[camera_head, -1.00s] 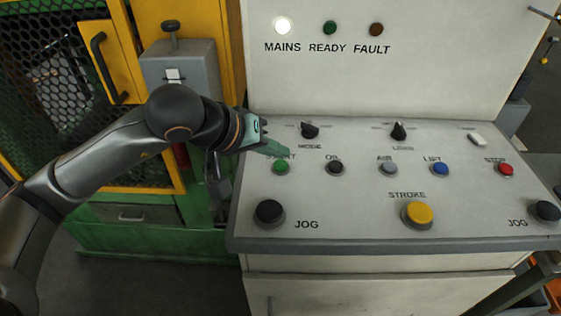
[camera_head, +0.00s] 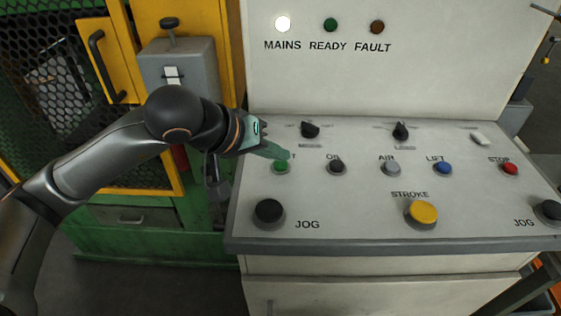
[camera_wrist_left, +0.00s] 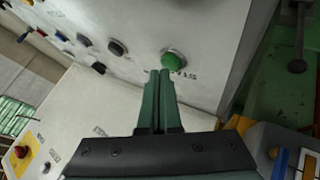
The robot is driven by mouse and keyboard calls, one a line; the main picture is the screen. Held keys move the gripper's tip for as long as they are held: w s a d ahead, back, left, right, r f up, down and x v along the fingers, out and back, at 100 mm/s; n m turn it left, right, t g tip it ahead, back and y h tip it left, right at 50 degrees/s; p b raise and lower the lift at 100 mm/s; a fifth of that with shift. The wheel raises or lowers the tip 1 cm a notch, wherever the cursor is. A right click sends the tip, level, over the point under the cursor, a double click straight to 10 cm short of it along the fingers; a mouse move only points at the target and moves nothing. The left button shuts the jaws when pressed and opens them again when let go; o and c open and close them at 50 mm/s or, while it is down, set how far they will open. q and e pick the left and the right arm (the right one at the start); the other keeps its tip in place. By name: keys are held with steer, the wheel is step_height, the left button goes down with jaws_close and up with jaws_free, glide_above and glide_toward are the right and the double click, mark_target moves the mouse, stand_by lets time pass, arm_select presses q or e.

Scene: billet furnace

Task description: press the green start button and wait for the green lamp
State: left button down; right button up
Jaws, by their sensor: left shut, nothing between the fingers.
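The green start button (camera_head: 281,167) is at the left end of the button row on the sloping console; it also shows in the left wrist view (camera_wrist_left: 174,60). My left gripper (camera_head: 285,155) is shut and empty. Its green fingertips (camera_wrist_left: 160,73) are right by the button, over the START label, which they partly hide. I cannot tell whether they touch the button. The green READY lamp (camera_head: 330,25) on the upright panel looks dark. The white MAINS lamp (camera_head: 283,24) is lit, and the FAULT lamp (camera_head: 377,27) looks dark. My right gripper is not in view.
The black OIL button (camera_head: 336,167) is right of the start button. The MODE knob (camera_head: 310,130) stands behind it and the black JOG button (camera_head: 269,211) in front. A grey switch box (camera_head: 178,72) and yellow guard frame are left of the console.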

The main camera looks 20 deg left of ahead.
mark_target(277, 167)
arm_select(q)
steer(key=shift+f+b, duration=0.4)
steer(key=shift+b, duration=0.05)
stand_by(0.3)
steer(key=shift+r, duration=0.15)
steer(key=shift+r+p, duration=0.35)
steer(key=shift+r, duration=0.4)
steer(key=shift+r, duration=0.1)
steer(key=shift+r+p, duration=1.5)
steer(key=shift+r, duration=0.95)
